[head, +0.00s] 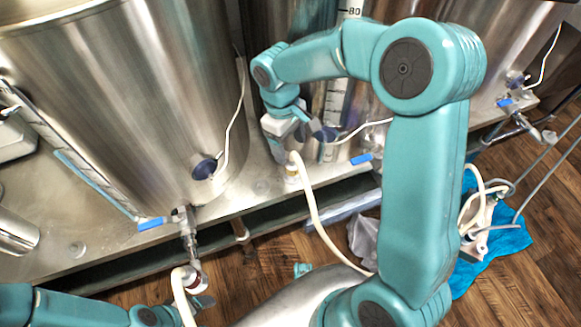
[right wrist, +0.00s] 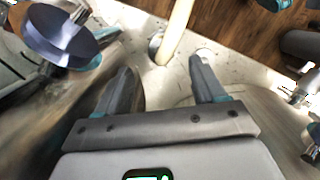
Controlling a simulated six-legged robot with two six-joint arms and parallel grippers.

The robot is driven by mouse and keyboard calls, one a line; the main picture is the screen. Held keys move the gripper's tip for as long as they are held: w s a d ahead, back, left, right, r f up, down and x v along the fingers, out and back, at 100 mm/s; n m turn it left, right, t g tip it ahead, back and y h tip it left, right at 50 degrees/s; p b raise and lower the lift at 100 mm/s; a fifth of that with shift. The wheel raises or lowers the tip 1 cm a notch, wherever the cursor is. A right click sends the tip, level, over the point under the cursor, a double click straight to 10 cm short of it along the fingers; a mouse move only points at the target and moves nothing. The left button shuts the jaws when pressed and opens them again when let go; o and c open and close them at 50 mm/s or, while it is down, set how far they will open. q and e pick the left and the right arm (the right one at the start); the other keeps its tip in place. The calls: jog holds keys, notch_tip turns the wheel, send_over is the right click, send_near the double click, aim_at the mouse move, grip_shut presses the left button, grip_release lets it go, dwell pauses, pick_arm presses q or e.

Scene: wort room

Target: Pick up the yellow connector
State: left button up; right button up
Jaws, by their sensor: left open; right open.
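A pale yellowish connector (head: 292,172) sits at the end of a cream hose, on the steel ledge between the tanks in the head view. In the right wrist view the hose end (right wrist: 159,42) lies just beyond my fingers, near the middle; its colour is hard to tell there. My right gripper (head: 309,124) is open and empty, above the connector and apart from it. Its two fingers spread in the right wrist view (right wrist: 161,80). My left gripper (head: 196,303) is at the lower left, close to another hose end (head: 190,279) below a valve; its fingers are partly hidden.
A large steel tank (head: 120,100) stands at the left, with a blue-handled valve (head: 152,223). Another blue handle (head: 361,159) is right of the connector. A blue cloth (head: 500,250) with hoses and a pump lies on the wooden floor at the right.

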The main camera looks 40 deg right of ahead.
aim_at(291, 158)
jog(key=f, duration=0.2)
jog(key=shift+s+f, duration=0.3)
jog(key=shift+f, duration=0.1)
jog(key=f+b, duration=0.1)
jog(key=f, duration=0.1)
jog(key=f+b, duration=0.1)
jog(key=f, duration=0.2)
jog(key=shift+s+d, duration=0.1)
jog(key=shift+s, duration=0.1)
jog(key=shift+r, duration=0.1)
jog(key=shift+c, duration=0.3)
jog(key=c, duration=1.2)
jog(key=shift+r, duration=0.15)
